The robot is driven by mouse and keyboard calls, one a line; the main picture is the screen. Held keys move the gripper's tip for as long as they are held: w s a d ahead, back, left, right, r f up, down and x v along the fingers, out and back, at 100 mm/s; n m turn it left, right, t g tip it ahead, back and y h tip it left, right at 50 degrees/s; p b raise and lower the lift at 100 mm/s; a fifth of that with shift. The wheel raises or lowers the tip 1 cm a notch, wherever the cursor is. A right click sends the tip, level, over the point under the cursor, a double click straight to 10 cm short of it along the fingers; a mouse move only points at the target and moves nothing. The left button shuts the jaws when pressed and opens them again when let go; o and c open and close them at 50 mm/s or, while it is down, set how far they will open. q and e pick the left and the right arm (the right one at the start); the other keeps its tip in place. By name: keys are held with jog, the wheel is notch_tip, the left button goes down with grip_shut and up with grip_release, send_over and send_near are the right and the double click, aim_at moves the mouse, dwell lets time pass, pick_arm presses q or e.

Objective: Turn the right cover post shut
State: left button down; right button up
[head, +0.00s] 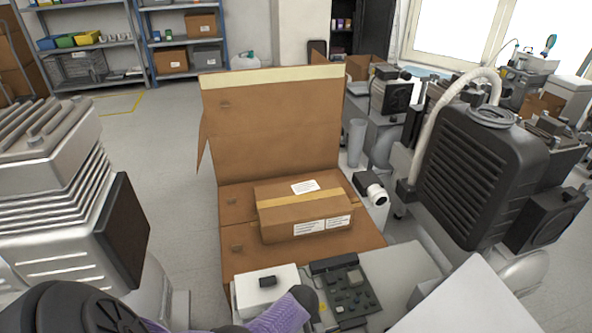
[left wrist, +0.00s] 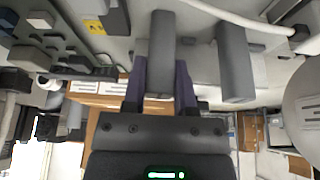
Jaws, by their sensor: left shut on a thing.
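In the left wrist view, two grey cover posts stick out from a pale grey surface. My left gripper (left wrist: 161,78) has its purple fingers closed on the left post of that view (left wrist: 163,38), the one nearer the circuit board. The other post (left wrist: 235,65) stands free to its right, apart from the fingers. In the head view, a purple part of my left arm (head: 277,315) shows at the bottom edge, beside a white box. The posts cannot be made out clearly there. My right gripper is not in view.
A green circuit board (head: 349,292) lies close to the left arm. A closed cardboard box (head: 304,209) sits inside a larger open carton (head: 270,125). A black-finned compressor (head: 470,165) stands at right, a grey ribbed machine (head: 55,190) at left. Open floor lies behind left.

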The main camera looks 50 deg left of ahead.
pick_arm(q)
jog(key=shift+n, duration=0.4)
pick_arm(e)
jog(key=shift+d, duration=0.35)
pick_arm(q)
jog(key=c, duration=0.7)
grip_release()
jog(key=p+v, duration=0.8)
jog(key=v, duration=0.2)
jog(key=shift+w+p, duration=0.1)
jog(key=shift+p, duration=0.2)
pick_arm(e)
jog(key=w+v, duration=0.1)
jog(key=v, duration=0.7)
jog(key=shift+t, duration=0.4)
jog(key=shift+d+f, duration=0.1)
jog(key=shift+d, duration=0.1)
pick_arm(q)
jog(key=shift+f, duration=0.1)
